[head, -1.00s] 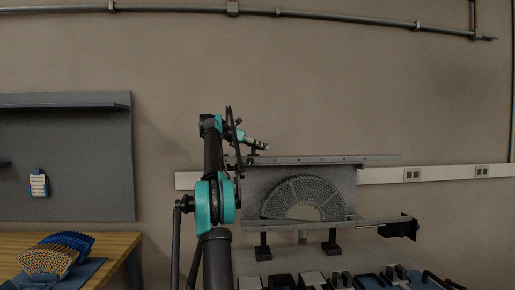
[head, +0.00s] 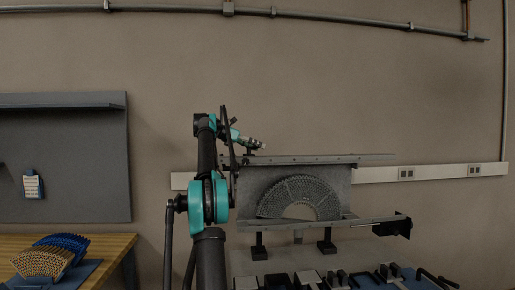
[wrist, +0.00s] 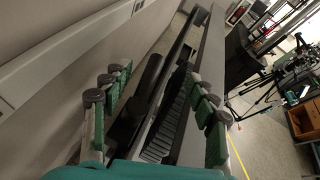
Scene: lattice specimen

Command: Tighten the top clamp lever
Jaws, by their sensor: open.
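My gripper (head: 252,143) is at the upper left end of the fixture, just above its top rail (head: 315,159). The wrist view shows its green fingers (wrist: 156,82) spread apart, with nothing clasped. A dark rounded bar (wrist: 150,72), possibly the top clamp lever, lies between the fingers in that view; I cannot tell whether they touch it. The lever cannot be made out clearly in the head view. The grey arched lattice specimen (head: 300,196) stands against the fixture's plate, above the lower rail (head: 325,223). Its ribbed surface (wrist: 168,120) shows partly in the wrist view.
A bench with several dark and white blocks (head: 309,281) lies below the fixture. A wooden table (head: 112,247) with blue and tan lattice arches (head: 48,258) is at the lower left. The wall is close behind; space above the top rail is clear.

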